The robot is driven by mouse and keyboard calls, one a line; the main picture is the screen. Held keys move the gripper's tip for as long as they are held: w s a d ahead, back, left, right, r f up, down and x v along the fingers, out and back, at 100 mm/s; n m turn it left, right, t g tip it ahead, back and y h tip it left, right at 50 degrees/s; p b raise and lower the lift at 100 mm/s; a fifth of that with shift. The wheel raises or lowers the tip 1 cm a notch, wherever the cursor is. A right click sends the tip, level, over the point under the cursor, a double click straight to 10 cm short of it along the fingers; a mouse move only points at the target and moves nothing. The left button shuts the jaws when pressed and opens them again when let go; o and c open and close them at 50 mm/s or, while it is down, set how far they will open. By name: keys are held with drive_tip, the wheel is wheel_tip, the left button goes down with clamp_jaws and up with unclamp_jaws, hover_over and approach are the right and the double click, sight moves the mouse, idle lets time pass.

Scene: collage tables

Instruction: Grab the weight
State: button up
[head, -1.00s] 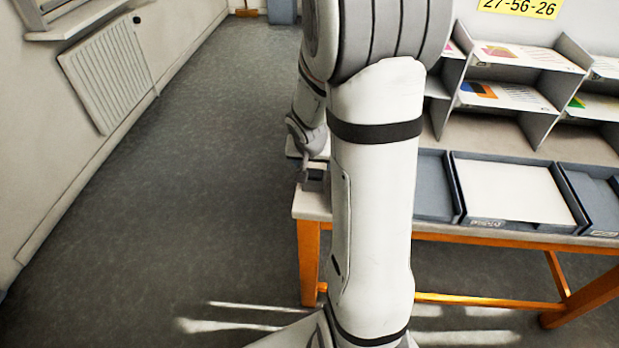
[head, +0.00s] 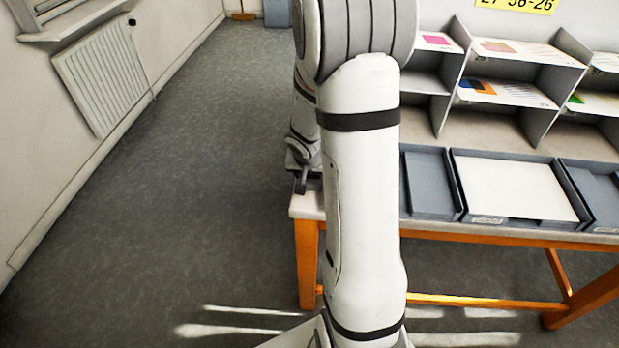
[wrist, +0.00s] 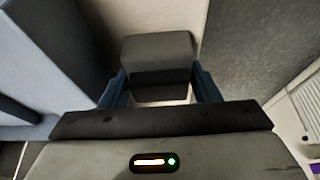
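A block with a grey face and a darker band (wrist: 160,50), which looks like the weight, lies between the two blue fingers of my gripper (wrist: 159,82) in the wrist view. The fingers flank it closely on its left and right. I cannot tell whether both fingers press on it. In the head view my gripper (head: 302,178) is low over the left end of the table (head: 306,207), partly hidden behind my arm. The weight cannot be made out clearly there.
Blue-grey trays (head: 432,182) and grey shelf compartments (head: 505,93) with papers stand to the right on the table. A white sheet (head: 512,187) lies in one tray. A radiator (head: 103,80) hangs on the left wall. The floor left of the table is clear.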

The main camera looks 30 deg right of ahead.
drive_tip(key=c, duration=0.7)
